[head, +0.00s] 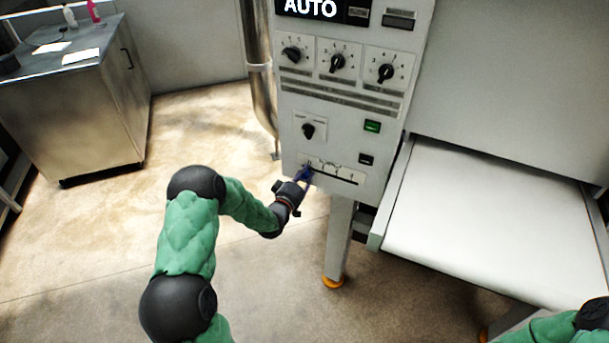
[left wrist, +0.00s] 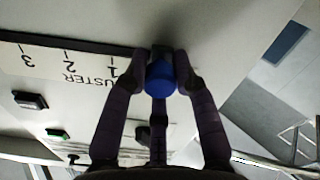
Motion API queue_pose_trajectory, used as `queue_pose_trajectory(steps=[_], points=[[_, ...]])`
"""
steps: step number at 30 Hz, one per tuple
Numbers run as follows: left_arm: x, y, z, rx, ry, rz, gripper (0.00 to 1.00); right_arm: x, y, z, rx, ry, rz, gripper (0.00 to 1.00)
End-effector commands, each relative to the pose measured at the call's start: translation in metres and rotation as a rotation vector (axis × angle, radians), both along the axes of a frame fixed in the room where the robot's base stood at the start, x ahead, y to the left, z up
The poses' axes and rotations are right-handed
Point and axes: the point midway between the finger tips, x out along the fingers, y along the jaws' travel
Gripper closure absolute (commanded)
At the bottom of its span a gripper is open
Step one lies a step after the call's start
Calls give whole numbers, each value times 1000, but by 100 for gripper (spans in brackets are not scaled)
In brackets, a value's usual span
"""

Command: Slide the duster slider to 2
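The duster slider has a round blue knob (left wrist: 168,80), seen close in the left wrist view. Its dark slot and white scale plate (left wrist: 60,58) show "DUSTER" and 1, 2, 3, upside down. The knob is by the 1 end, past the 1 on the side away from 2. In the head view the slider panel (head: 340,176) is low on the machine, with the knob at its left end. My left gripper (head: 303,178) is at the knob; in the left wrist view its fingers (left wrist: 163,75) are closed around the knob and appear to touch it. My right gripper is out of view.
The control panel has rotary knobs (head: 338,62), a lower selector (head: 308,130), a green button (head: 372,126) and a black button (head: 366,159). A white conveyor bed (head: 480,220) stands to the right. A steel cabinet (head: 75,120) stands at the far left, with open floor between.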

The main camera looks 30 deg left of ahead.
Motion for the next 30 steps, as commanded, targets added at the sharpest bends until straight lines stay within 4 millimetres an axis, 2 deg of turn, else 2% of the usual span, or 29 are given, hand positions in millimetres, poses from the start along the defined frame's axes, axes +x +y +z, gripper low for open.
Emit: queue_pose_trajectory(steps=[4, 7, 15, 18, 22, 30], points=[[0, 0, 0, 0, -2, 1, 100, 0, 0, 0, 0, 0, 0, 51], [1, -10, 1, -1, -3, -2, 100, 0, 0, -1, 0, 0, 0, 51], [7, -72, 1, -1, -4, -5, 100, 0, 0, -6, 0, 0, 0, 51], [8, -88, 2, 0, -5, -4, 100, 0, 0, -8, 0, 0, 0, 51], [8, -99, 2, 1, -3, -1, 100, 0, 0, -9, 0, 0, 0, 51], [8, -99, 2, 1, -4, 2, 100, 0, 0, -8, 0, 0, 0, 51]])
